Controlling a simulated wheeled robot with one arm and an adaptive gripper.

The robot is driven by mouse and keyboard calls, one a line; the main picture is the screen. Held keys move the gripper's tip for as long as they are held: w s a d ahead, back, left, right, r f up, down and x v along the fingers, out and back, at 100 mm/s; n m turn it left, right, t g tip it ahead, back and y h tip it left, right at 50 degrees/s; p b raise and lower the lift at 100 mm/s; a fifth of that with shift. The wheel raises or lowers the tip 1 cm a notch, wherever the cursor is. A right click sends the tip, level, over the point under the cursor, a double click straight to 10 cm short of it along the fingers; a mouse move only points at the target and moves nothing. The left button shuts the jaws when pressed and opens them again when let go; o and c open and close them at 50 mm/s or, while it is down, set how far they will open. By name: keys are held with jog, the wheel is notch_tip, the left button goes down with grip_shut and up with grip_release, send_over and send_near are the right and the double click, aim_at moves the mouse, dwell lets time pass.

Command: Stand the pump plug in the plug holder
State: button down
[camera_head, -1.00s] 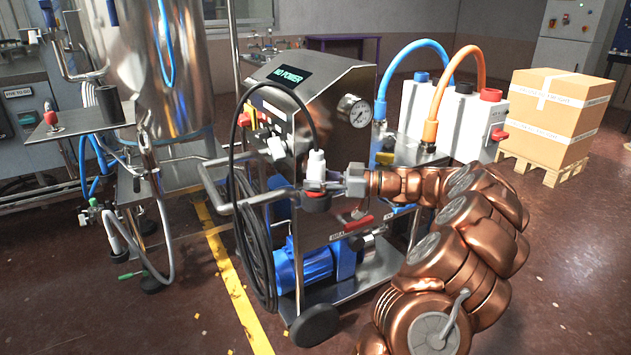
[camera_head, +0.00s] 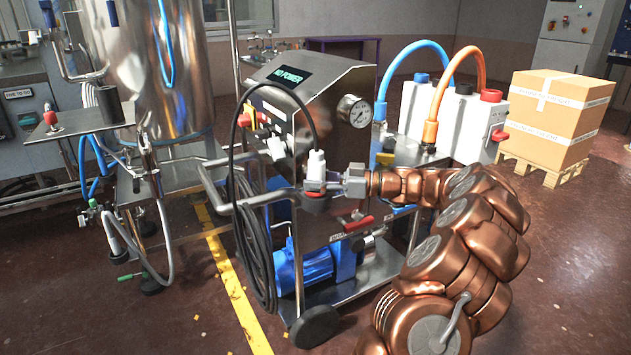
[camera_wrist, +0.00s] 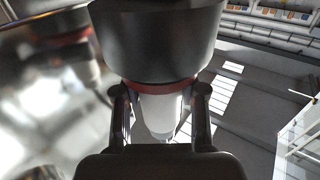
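The pump plug (camera_head: 316,167) has a white body with a black cable rising from its top and a dark, red-ringed lower end. It is upright in front of the steel pump cart. My gripper (camera_head: 335,183) reaches it from the right. In the wrist view the two fingers (camera_wrist: 161,92) flank the plug (camera_wrist: 160,115), close against its red ring, with its wide dark collar beyond. The gripper appears shut on it. A dark upright cup (camera_head: 111,106), which looks like the plug holder, stands on a steel shelf at left; its inside is hidden.
The pump cart (camera_head: 340,95) has a "NO POWER" display, a gauge and a handle bar close to the plug. A red-tipped fitting (camera_head: 51,121) stands on the steel shelf (camera_head: 75,132) left of the cup. A big steel tank (camera_head: 180,70) rises behind. A boxed pallet (camera_head: 556,110) is far right.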

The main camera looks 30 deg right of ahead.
jog(key=c, duration=0.6)
grip_release()
jog(key=shift+f, duration=0.1)
jog(key=shift+o, duration=0.2)
jog(key=v, duration=1.2)
